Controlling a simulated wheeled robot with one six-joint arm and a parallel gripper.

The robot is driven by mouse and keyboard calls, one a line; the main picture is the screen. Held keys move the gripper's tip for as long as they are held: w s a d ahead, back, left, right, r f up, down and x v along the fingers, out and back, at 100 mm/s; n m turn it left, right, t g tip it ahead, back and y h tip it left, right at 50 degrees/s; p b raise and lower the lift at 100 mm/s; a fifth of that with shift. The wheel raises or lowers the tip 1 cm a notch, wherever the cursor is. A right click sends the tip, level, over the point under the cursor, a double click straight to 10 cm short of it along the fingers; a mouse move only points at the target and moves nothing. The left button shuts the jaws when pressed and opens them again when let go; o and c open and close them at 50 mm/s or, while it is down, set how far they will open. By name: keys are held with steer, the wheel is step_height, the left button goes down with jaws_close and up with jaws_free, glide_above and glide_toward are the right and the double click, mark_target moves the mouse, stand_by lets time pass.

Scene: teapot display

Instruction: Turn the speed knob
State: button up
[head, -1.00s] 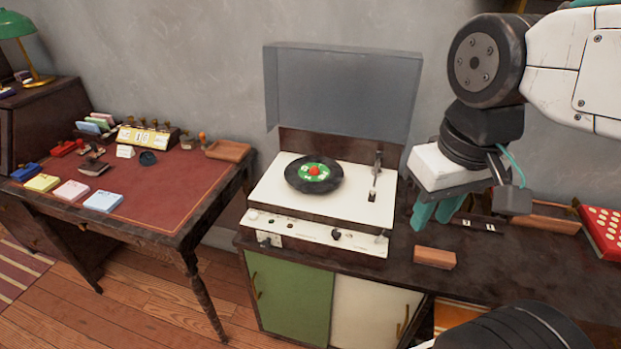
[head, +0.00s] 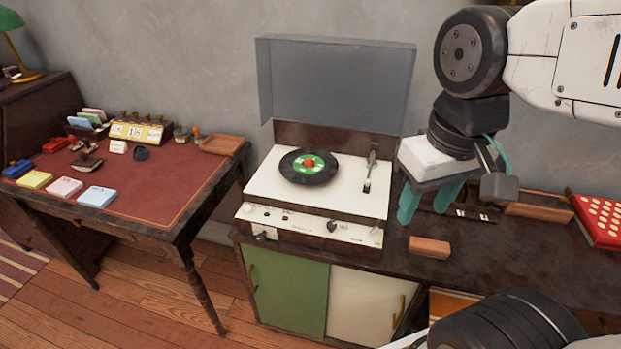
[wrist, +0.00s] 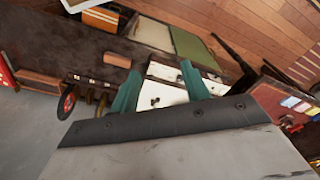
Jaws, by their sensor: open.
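The record player (head: 262,185) stands on the dark cabinet, its clear lid raised and a black record with a green label (head: 308,167) on its white deck. A dark round knob (head: 331,227) sits on the right part of its pale front panel. Nothing touches the knob. My gripper (head: 422,215) is open and empty, its teal fingers pointing down to the right of the player, higher than the panel. In the wrist view my gripper (wrist: 160,76) shows the player's white surfaces (wrist: 165,72) between and beyond its fingers. I cannot clearly pick out the knob there.
A reddish-brown block (head: 429,247) lies on the cabinet top (head: 485,262) right of the player. A wooden tray (head: 540,206) and a red box with pale dots (head: 600,218) are farther right. A red-topped desk (head: 130,190) with small items stands at left.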

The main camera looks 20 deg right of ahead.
steer(key=w+a+f+m+g, duration=0.1)
steer(key=w+f+g, duration=0.2)
steer(key=w+f, duration=0.45)
steer(key=m+t, duration=0.2)
steer(key=m, duration=0.6)
glide_above(331, 224)
step_height(331, 224, down, 10)
steer(key=shift+s+f, duration=0.15)
steer(key=shift+m, duration=0.3)
step_height(331, 224, down, 8)
steer(key=shift+r, duration=0.1)
steer(key=c, duration=1)
